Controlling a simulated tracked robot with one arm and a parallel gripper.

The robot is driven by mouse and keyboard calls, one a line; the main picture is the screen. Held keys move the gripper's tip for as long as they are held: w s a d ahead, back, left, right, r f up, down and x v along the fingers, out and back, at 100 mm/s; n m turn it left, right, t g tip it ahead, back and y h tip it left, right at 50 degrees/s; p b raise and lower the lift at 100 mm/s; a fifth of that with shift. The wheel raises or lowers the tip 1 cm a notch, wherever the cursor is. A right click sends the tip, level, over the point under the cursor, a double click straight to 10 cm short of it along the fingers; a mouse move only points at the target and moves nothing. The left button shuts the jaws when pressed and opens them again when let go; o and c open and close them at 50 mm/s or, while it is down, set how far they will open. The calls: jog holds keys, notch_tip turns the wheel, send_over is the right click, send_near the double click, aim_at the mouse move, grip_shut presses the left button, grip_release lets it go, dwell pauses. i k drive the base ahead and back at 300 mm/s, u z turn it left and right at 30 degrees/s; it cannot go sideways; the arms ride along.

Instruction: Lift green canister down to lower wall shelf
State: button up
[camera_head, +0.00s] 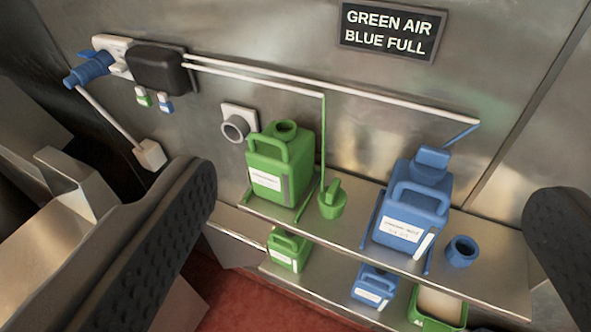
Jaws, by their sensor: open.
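A large green canister (280,166) with a top handle and a white label stands on the upper wall shelf (341,230), left of centre. Its round top opening looks uncapped. The lower wall shelf (327,287) is below and holds a smaller green canister (288,248) and a smaller blue canister (373,288). My gripper (375,215) is open and empty, with one dark ribbed finger at left and the other at the right edge. The green canister shows between the fingers, nearer the left one, and neither appears to touch it.
A large blue canister (413,203) stands on the upper shelf, with a blue cap (461,251) to its right. White pipes (270,78) run above. A green tray (438,306) sits at lower right.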

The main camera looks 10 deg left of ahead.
aim_at(279, 160)
jog(key=u, duration=1.45)
jog(key=k, duration=0.95)
jog(key=z, duration=0.9)
jog(key=i, duration=1)
jog(key=u, duration=0.05)
